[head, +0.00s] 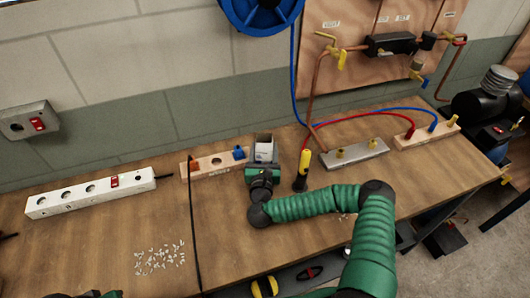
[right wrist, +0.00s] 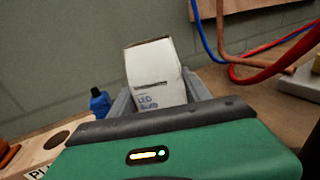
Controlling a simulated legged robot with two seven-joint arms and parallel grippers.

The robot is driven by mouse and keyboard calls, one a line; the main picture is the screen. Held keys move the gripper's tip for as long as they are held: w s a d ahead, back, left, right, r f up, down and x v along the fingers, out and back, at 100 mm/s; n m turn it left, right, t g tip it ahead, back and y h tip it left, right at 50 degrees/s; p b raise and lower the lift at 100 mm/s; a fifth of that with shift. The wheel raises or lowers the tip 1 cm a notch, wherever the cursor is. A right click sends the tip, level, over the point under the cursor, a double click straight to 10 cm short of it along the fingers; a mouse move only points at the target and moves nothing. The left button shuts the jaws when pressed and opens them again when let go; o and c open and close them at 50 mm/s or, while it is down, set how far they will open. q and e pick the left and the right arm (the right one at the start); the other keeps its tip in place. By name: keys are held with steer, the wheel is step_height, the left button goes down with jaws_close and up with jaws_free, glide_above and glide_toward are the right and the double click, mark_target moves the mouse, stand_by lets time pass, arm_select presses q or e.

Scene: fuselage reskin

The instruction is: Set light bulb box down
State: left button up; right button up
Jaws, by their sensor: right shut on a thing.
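The light bulb box (head: 264,151) is a small white carton near the back of the workbench (head: 225,240). In the right wrist view the box (right wrist: 155,75) stands between grey fingers, with handwritten-looking "LED Bulb" lettering on its face. My right gripper (head: 263,163) is shut on the box. The gripper body hides the lower part of the box, so I cannot tell whether it touches the bench. My left gripper is not in view; only a dark green bit of my body shows at the bottom left edge.
A wooden block with orange and blue plugs (head: 213,163) is just left of the box. A yellow-black torch-like tool (head: 302,170) stands to its right. A white power strip (head: 90,193) and scattered small bits (head: 160,257) lie left. A black cable (head: 191,225) crosses the bench.

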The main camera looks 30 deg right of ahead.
steer(key=shift+d, duration=0.1)
steer(key=o, duration=1.4)
steer(key=shift+s+d+f, duration=0.1)
steer(key=shift+d+f, duration=0.15)
steer(key=shift+d, duration=0.4)
steer(key=shift+s+d+f, duration=0.1)
steer(key=shift+d+f, duration=0.1)
steer(key=shift+d, duration=0.4)
steer(key=shift+o, duration=0.5)
steer(key=shift+w+d+f, duration=0.1)
steer(key=shift+d, duration=0.05)
steer(key=shift+a, duration=0.45)
steer(key=shift+a+r, duration=0.5)
steer(key=shift+a, duration=0.2)
steer(key=v, duration=1.1)
steer(key=shift+s+d+f+b, duration=0.15)
steer(key=shift+s+d+b, duration=0.2)
steer(key=shift+d, duration=0.05)
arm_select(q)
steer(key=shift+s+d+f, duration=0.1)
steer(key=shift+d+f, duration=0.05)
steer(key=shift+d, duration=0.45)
arm_select(e)
steer(key=shift+a, duration=0.3)
